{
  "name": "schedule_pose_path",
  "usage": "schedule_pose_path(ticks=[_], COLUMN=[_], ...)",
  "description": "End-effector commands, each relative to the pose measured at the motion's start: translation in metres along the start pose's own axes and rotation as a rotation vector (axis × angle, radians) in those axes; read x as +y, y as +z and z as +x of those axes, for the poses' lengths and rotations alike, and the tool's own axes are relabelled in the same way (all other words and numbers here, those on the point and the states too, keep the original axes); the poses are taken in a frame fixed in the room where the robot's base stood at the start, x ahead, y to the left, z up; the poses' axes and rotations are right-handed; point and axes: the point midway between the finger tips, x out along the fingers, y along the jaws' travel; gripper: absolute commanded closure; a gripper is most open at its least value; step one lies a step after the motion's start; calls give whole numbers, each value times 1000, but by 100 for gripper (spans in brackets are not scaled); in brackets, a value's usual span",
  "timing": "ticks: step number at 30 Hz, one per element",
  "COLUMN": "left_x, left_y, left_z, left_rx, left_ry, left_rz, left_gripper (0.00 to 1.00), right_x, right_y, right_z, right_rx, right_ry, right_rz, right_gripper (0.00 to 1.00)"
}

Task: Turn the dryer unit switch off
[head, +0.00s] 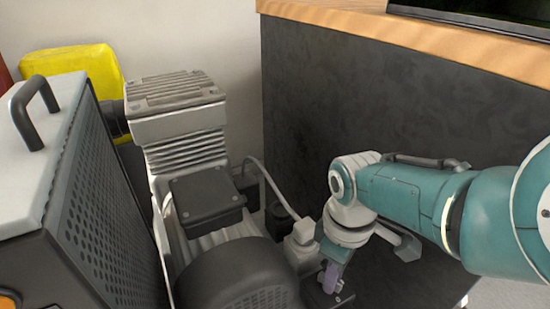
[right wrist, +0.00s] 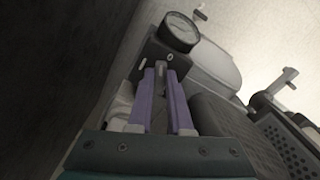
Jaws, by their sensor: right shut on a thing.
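My right gripper (head: 331,283) reaches down between the compressor and the dark cabinet. In the right wrist view its two purple fingers (right wrist: 161,72) are shut on a small switch lever on a dark box, which I take as the dryer unit (right wrist: 183,67). A white "O" mark shows on the box beside the fingertips. The lever is mostly hidden between the fingers, and its exact position cannot be told. In the head view the box shows only in part at the bottom edge, below the gripper. My left gripper is not in view.
A round gauge (right wrist: 180,32) sits close beyond the fingertips. The grey compressor with its finned head (head: 178,115) stands left of my right arm. A dark cabinet (head: 370,100) with a wooden top rises behind the arm. A perforated housing (head: 105,215) stands at left.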

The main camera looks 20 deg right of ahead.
Motion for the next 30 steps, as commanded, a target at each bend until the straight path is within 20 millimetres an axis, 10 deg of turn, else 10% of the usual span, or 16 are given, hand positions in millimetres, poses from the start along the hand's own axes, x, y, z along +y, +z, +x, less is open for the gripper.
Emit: schedule_pose_path(ticks=[30], left_x=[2], left_y=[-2], left_z=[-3], left_rx=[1], left_ry=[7], left_rz=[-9], left_gripper=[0], right_x=[-2], right_y=[-1], right_z=[0], right_rx=[1], right_ry=[0], right_rz=[454], right_gripper=[100])
